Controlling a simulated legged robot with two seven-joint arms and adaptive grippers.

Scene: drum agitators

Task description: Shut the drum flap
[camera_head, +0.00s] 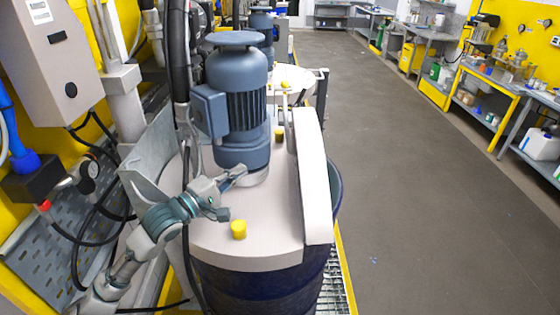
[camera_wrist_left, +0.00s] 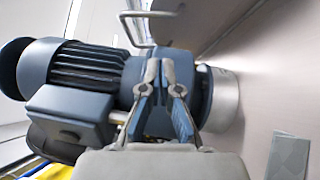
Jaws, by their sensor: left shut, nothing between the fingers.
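The drum flap (camera_head: 314,175) is a long pale panel standing raised along the right side of the drum's pale lid (camera_head: 260,225). In the left wrist view a pale panel (camera_wrist_left: 205,22) at the top appears to be the flap, with a bent metal handle (camera_wrist_left: 138,28) beside it. My left gripper (camera_head: 240,172) is over the lid, left of the flap and apart from it, close to the base of the blue-grey motor (camera_head: 238,105). Its fingers show shut and empty in the left wrist view (camera_wrist_left: 160,66). My right gripper is not in view.
The motor stands upright on the lid, between my left gripper and the far part of the flap. A yellow cap (camera_head: 239,229) sits on the lid's near part. Hoses and a grey control box (camera_head: 55,55) are at left. The floor (camera_head: 420,200) at right is clear.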

